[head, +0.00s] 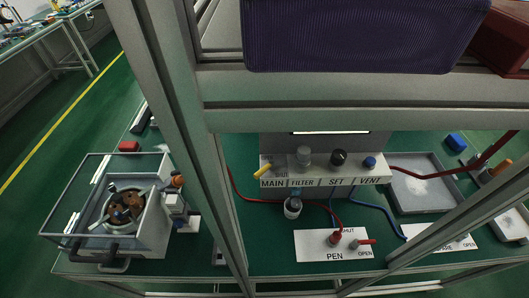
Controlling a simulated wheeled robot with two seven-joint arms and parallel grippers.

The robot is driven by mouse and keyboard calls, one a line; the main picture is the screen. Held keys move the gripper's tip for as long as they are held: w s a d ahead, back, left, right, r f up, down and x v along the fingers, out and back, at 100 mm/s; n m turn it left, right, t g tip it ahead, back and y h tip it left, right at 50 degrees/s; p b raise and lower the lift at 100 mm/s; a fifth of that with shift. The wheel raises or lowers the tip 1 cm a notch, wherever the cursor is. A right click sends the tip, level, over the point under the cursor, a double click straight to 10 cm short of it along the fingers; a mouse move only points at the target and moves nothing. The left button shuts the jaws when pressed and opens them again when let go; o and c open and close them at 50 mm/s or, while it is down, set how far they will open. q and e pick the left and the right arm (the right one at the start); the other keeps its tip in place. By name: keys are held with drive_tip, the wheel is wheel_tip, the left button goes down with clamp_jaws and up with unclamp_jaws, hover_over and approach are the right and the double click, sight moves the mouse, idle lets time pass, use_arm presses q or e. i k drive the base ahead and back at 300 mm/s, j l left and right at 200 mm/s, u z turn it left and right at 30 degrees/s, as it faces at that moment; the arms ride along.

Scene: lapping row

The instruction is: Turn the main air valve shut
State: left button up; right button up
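The main air valve's yellow handle (263,171) is at the left end of a pale panel (325,175) lettered MAIN, FILTER, SET and VENT. The handle lies slanted, its right end higher than its left; I cannot tell from this whether the valve is open or shut. To its right on the panel are a grey filter knob (304,156), a black set knob (338,157) and a blue vent knob (370,162). Neither of my grippers shows in the head view.
Metal frame posts (165,110) and a crossbeam (330,100) stand before the bench. A white PEN plate (312,246) with a red valve (336,238), red and blue hoses, a grey tray (424,200) and a clear-walled box (85,195) are on the green bench.

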sight(270, 165)
drive_tip(key=k+j, duration=0.1)
drive_tip(key=j, duration=0.3)
drive_tip(key=k+j, duration=0.1)
drive_tip(key=j, duration=0.35)
drive_tip(key=k+j, duration=0.1)
drive_tip(key=j, duration=0.3)
drive_tip(key=k+j, duration=0.15)
drive_tip(key=j, duration=0.25)
drive_tip(key=k+j, duration=0.1)
drive_tip(key=j, duration=0.35)
